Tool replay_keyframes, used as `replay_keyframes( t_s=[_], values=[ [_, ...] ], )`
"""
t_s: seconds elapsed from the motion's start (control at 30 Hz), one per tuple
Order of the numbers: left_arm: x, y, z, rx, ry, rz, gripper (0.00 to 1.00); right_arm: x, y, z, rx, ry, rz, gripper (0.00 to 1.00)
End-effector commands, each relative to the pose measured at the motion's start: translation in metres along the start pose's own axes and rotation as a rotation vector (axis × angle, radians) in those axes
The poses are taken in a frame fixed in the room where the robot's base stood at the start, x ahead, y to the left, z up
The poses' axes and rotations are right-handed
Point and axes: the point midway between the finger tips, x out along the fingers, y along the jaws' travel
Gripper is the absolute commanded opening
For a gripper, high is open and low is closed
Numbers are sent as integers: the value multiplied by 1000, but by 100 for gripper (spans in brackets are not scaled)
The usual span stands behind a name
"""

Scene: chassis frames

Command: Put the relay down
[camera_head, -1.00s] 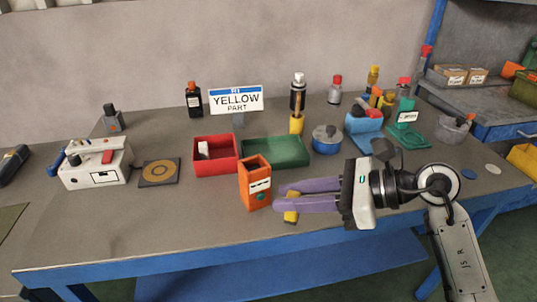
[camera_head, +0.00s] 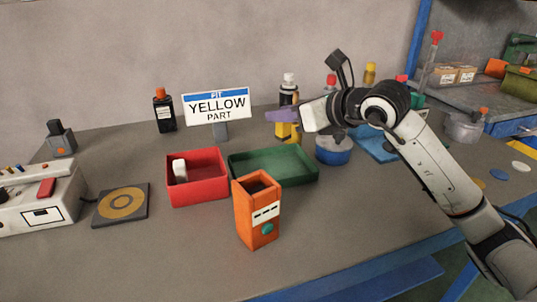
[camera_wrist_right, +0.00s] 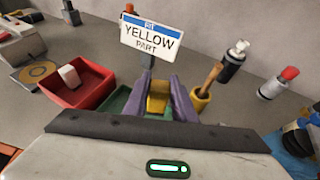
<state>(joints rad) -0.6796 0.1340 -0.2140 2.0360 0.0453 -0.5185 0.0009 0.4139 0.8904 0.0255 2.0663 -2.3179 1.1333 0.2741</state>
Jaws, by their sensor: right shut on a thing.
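My right gripper (camera_head: 283,115) has purple fingers and is shut on a yellow block, the relay (camera_head: 282,130). The relay also shows between the fingers in the right wrist view (camera_wrist_right: 157,98). It is held up toward the back of the table, and in that view it appears in front of the green tray (camera_wrist_right: 120,101). The green tray (camera_head: 300,177) looks empty in the head view. The red bin (camera_head: 197,197) beside it holds a white block (camera_head: 180,171). My left gripper is out of view.
A sign reading "YELLOW PART" (camera_head: 217,105) stands behind the bins. An orange box (camera_head: 257,230) stands in front. A yellow cup with a brush (camera_wrist_right: 200,98) and a dark bottle (camera_wrist_right: 232,62) are close right of the gripper. The front left of the table is clear.

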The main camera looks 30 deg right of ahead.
Motion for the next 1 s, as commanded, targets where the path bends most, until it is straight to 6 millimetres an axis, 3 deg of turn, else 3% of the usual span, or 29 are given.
replay_keyframes(
  t_s=[0.1, 0.23, 0.6, 0.93, 0.97, 1.0],
  values=[
    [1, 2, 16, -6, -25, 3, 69, 10, 1, -26, 3, 4, 2, 0],
    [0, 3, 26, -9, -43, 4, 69, 16, 0, -39, 1, 2, 1, 0],
    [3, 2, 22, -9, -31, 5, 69, 31, 0, -76, 2, 2, 1, 0],
    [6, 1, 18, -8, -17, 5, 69, 32, 0, -79, 0, 0, 1, 0],
    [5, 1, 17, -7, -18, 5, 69, 32, 0, -78, 0, 0, 1, 27],
    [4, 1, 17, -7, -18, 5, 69, 32, 0, -77, 0, 0, 1, 34]
  ],
)
